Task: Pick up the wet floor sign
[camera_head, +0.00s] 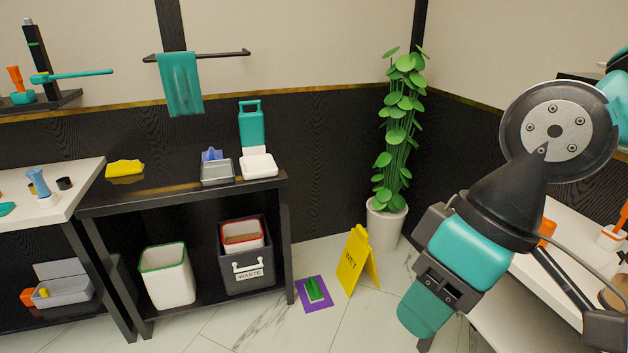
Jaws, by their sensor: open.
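The yellow wet floor sign (352,262) stands upright on the pale tiled floor, its two panels spread like a tent. The word WET shows on its front panel. My gripper (426,306), teal and dark grey, hangs at the right of the view, nearer to the camera than the sign and to its right in the picture. It is open and apart from the sign. Its fingertips are seen from behind, so the gap between them is hard to make out. Nothing shows in its grasp.
A potted plant (386,226) stands behind the sign. A green brush (314,290) lies on a purple mat (303,283) to its left. A dark shelf table (190,192) holds a white bin (167,280) and a waste crate (247,279). A white counter (565,268) is at right.

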